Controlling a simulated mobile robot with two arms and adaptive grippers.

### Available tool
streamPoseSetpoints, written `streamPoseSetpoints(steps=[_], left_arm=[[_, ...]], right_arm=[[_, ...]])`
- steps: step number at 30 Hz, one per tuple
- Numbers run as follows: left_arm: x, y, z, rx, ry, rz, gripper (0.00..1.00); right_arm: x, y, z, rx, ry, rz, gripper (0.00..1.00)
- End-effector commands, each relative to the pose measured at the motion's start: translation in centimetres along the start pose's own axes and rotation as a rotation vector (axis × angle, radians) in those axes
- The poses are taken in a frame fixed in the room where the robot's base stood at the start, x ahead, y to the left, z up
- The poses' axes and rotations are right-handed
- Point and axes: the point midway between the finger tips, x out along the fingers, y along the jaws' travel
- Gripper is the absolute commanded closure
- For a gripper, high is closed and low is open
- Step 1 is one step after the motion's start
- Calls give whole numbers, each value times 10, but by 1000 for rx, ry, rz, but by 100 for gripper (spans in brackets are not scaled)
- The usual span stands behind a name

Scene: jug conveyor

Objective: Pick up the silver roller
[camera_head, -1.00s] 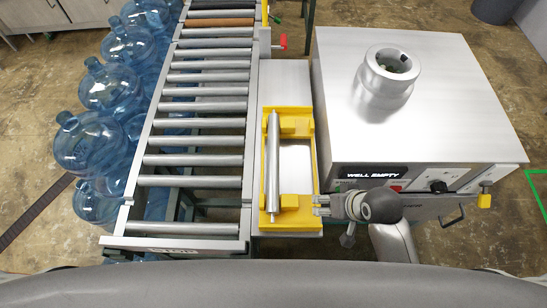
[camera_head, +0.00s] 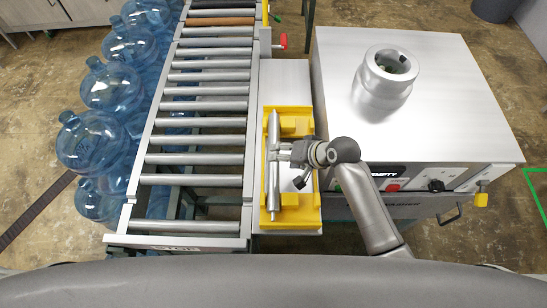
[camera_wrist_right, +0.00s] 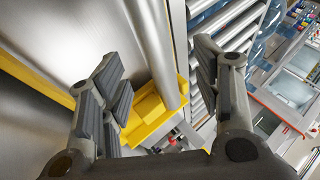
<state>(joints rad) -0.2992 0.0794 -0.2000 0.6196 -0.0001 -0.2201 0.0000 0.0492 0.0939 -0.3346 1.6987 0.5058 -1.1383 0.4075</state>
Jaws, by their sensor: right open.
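The silver roller (camera_head: 273,192) lies lengthwise along the left side of a yellow holder (camera_head: 312,215), beside the conveyor. My right gripper (camera_head: 277,152) is open at the upper-middle part of the roller, reaching in from the right and hiding a short stretch of it. In the right wrist view the roller (camera_wrist_right: 172,85) runs between the spread fingers of the gripper (camera_wrist_right: 160,75), with the yellow holder (camera_wrist_right: 148,112) around its end. I cannot tell whether a finger touches the roller. My left gripper is not in view.
The conveyor (camera_head: 196,161) with several rollers stands left, with a wider gap near its front end. Blue jugs (camera_head: 92,142) are further left. A large metal machine (camera_head: 450,110) with a round silver well (camera_head: 385,80) stands close on the right.

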Motion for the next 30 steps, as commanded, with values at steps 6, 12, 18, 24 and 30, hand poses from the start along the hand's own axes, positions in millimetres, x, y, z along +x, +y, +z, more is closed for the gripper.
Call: streamPoseSetpoints(steps=[6,12,18,24,30], left_arm=[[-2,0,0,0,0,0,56],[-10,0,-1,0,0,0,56],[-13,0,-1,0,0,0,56],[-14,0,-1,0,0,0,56],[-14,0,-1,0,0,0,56]], right_arm=[[10,0,0,-1,0,0,42],[27,2,2,0,-1,1,42],[49,4,2,0,0,1,42],[59,4,3,-2,1,1,42],[59,5,3,-2,1,1,42]])
